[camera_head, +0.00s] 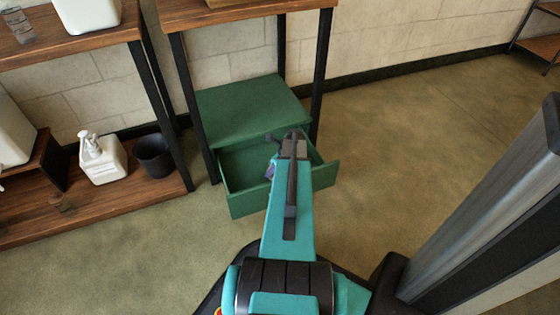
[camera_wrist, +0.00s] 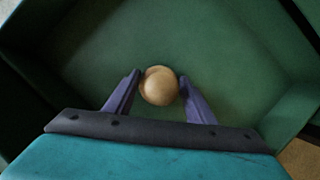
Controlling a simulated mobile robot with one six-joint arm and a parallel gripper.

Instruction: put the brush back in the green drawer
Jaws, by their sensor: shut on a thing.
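The green drawer (camera_head: 250,200) is pulled open under a wooden-topped stand. Its inside fills most of the wrist view (camera_wrist: 230,60), and I see nothing lying in it there. My gripper (camera_head: 288,135) is over the open drawer in the head view. In the wrist view my gripper (camera_wrist: 158,86) is shut on a round, tan wooden end, which I take to be the brush (camera_wrist: 159,86). The rest of the brush is hidden below that end. I cannot tell whether it touches the drawer floor.
The green cabinet top (camera_head: 245,108) is behind the opening. Dark stand legs (camera_head: 190,110) rise on both sides. At left, a wooden shelf (camera_head: 110,205) holds a white pump bottle (camera_head: 102,160) and a black bucket (camera_head: 154,156). The floor (camera_head: 400,140) at right is clear.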

